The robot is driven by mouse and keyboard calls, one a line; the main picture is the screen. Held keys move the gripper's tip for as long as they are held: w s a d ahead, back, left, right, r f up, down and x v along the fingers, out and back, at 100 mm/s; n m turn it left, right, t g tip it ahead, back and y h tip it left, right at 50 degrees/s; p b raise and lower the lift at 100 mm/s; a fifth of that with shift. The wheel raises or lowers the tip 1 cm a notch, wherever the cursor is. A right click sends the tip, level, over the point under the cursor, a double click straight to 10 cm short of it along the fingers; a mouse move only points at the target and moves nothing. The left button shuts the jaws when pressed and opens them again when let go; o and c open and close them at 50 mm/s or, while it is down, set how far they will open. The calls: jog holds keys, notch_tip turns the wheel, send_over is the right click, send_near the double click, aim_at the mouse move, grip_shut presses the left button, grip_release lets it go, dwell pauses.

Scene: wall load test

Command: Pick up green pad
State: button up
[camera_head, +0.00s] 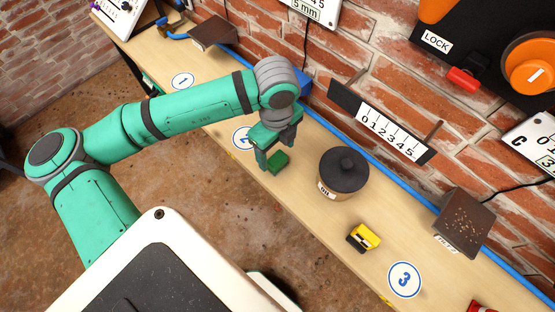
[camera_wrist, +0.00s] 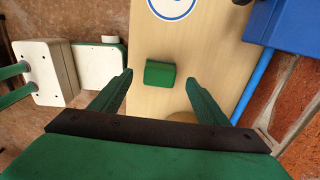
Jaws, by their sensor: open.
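The green pad (camera_head: 278,162) is a small green block lying on the wooden bench, close to its front edge, near the round label 2. In the wrist view the pad (camera_wrist: 159,74) lies ahead of my gripper (camera_wrist: 158,88), between the lines of its two fingers. In the head view my gripper (camera_head: 276,154) points down above the pad, with one finger to the left of it. My gripper is open and holds nothing. Whether either finger touches the pad cannot be told.
A wooden pot with a dark lid (camera_head: 344,170) stands to the right of the pad. A yellow and black block (camera_head: 363,237) lies farther along the bench (camera_head: 330,233). A blue box (camera_wrist: 283,24) is at the upper right in the wrist view. A brick wall with gauges backs the bench.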

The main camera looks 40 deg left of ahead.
aim_at(277, 158)
jog(key=shift+d+f, duration=0.15)
jog(key=shift+f, duration=2.45)
jog(key=c, duration=1.3)
